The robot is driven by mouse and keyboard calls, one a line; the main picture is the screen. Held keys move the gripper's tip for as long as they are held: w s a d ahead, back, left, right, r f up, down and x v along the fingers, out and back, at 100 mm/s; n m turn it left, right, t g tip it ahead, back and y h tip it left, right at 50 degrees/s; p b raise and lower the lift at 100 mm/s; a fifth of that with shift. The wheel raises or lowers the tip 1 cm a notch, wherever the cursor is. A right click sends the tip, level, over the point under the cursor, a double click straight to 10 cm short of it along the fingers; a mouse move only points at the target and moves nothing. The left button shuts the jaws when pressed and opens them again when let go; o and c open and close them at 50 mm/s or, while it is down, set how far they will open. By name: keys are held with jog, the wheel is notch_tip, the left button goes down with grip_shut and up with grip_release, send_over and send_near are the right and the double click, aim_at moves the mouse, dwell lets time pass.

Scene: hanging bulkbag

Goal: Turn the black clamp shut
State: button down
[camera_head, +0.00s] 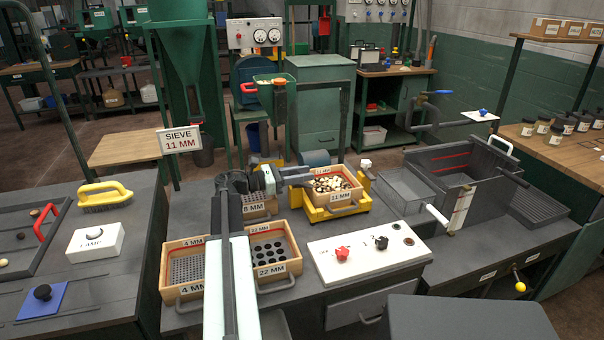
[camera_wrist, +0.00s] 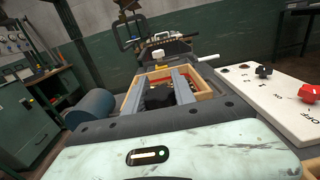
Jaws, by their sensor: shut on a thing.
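The black clamp (camera_wrist: 158,97) shows in the wrist view as a dark block between the two grey fingers of my gripper (camera_wrist: 157,88). My gripper is shut on it. In the head view my gripper (camera_head: 297,176) reaches right to the left edge of the yellow sieve stand (camera_head: 335,211). The clamp itself is hard to make out there, behind my fingers. A wooden sieve tray (camera_head: 350,203) labelled 11 MM sits in the stand with several pale and dark pieces in it. It also shows beyond my fingers in the wrist view (camera_wrist: 205,88). How far the clamp is turned cannot be told.
A white control panel (camera_head: 322,262) with a red knob (camera_head: 342,254) and a black knob (camera_head: 381,243) lies in front of the stand. Wooden trays marked 4 MM (camera_head: 169,268) and 22 MM (camera_head: 291,257) stand left. A white knob (camera_head: 365,163) rises behind the stand.

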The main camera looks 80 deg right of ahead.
jog(key=shift+w+n+t+h, duration=0.15)
jog(key=shift+n+t+h, duration=0.2)
jog(key=shift+h, duration=0.25)
jog(key=n+t+h, duration=0.2)
jog(key=h, duration=0.1)
jog(key=shift+d+n, duration=0.15)
jog(key=shift+n, duration=0.1)
jog(key=n+t+h, duration=0.2)
jog(key=t+h, duration=0.1)
jog(key=shift+w+d+n, duration=0.3)
jog(key=shift+n, duration=0.1)
jog(key=shift+w+d+n+t+h, duration=0.1)
jog(key=shift+w+n+t+h, duration=0.05)
jog(key=shift+n+t+h, duration=0.35)
jog(key=shift+w+d+n+t+h, duration=0.1)
jog(key=shift+n+t+h, duration=0.2)
jog(key=shift+t, duration=0.25)
jog(key=shift+w+d, duration=0.1)
jog(key=c, duration=1)
grip_release()
jog(key=shift+c, duration=0.2)
